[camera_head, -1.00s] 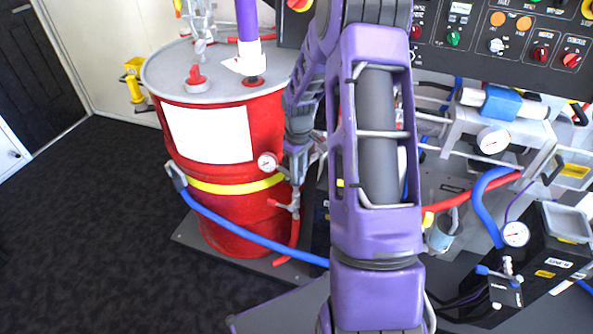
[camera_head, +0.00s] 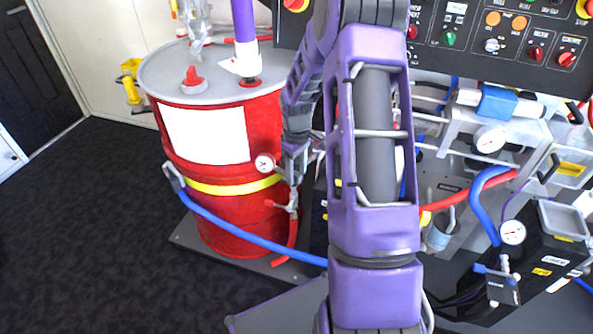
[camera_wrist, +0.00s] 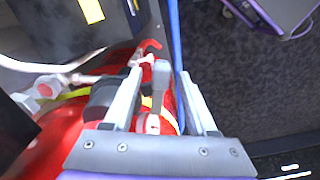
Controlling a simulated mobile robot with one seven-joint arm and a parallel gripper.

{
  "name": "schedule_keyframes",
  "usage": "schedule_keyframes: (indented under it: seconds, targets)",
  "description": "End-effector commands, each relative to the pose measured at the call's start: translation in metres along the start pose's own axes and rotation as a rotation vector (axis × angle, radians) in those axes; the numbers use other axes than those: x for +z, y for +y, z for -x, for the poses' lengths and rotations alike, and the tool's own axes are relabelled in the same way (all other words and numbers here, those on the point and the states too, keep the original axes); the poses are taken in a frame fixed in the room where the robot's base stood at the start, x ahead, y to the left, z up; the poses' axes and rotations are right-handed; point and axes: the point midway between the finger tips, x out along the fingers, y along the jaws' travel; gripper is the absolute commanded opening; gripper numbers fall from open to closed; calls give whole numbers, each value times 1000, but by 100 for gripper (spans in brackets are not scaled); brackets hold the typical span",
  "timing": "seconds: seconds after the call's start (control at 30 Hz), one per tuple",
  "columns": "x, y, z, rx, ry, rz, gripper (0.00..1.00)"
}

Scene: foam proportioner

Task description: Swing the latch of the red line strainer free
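My gripper (camera_wrist: 160,103) shows in the wrist view with its two fingers apart. A grey lever-like piece (camera_wrist: 161,73), which may be the latch, shows between them; I cannot tell whether a finger touches it. A red and white fitting (camera_wrist: 150,124) lies below, and I cannot tell for certain that it is the red line strainer. In the head view my gripper (camera_head: 294,172) points down at the right side of the red drum, just right of a round gauge (camera_head: 264,163). The strainer is not clearly visible there, as my arm covers much of that area.
The red drum (camera_head: 222,220) stands left of my arm, with a blue hose (camera_head: 240,238) across its front and a red valve handle (camera_head: 280,206) below my gripper. A control panel (camera_head: 470,45) and piping are at the right. Dark floor at the left is clear.

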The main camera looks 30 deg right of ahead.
Motion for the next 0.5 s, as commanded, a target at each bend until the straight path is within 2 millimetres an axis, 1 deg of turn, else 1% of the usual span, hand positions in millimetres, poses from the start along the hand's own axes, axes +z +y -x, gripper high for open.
schedule_keyframes:
  seconds: [0.17, 0.27, 0.37, 0.5]
  targets:
    - [0, 0, 2, -1, -1, -1, 57]
    - [0, 0, 10, 0, 0, -1, 57]
    - [0, 0, 28, 2, 2, -2, 57]
    - [0, 1, 61, 3, 3, -1, 57]
